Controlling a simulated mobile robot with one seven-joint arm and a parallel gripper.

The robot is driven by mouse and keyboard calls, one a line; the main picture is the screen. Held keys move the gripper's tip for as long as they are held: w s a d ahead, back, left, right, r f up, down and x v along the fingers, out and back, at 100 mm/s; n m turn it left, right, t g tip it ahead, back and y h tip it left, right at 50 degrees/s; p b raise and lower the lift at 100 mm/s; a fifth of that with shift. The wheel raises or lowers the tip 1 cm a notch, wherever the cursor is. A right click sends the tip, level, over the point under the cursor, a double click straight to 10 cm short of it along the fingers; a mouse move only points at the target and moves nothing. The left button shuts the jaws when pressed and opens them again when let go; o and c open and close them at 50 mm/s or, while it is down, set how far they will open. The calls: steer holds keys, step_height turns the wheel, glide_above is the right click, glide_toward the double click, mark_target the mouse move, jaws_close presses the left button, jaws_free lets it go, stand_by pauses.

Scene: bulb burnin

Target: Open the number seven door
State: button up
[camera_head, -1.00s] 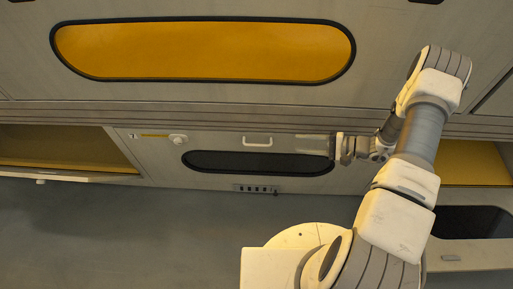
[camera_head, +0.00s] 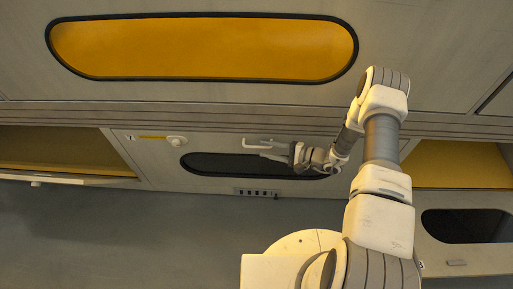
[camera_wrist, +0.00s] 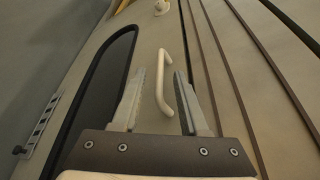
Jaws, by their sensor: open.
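The number seven door (camera_head: 152,165) is a pale panel with a "7" label and a dark oval window (camera_head: 215,163). It looks shut. Its white bar handle (camera_head: 257,143) is near the door's top edge, above the window. My gripper (camera_head: 274,149) is open at the handle, coming from the right. In the wrist view the handle (camera_wrist: 164,80) shows between the two open fingers of my gripper (camera_wrist: 158,95), its far end reaching past the fingertips. I cannot tell whether a finger touches it. The window (camera_wrist: 98,100) lies to the left there.
A round white knob (camera_head: 177,141) is at the door's upper left. A small vent strip (camera_head: 256,192) is below the window. Open compartments with yellow interiors (camera_head: 60,148) lie on both sides. A large yellow window (camera_head: 205,50) is above. The grey floor is clear at lower left.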

mark_target(260, 147)
steer(key=shift+x, duration=2.25)
jaws_close()
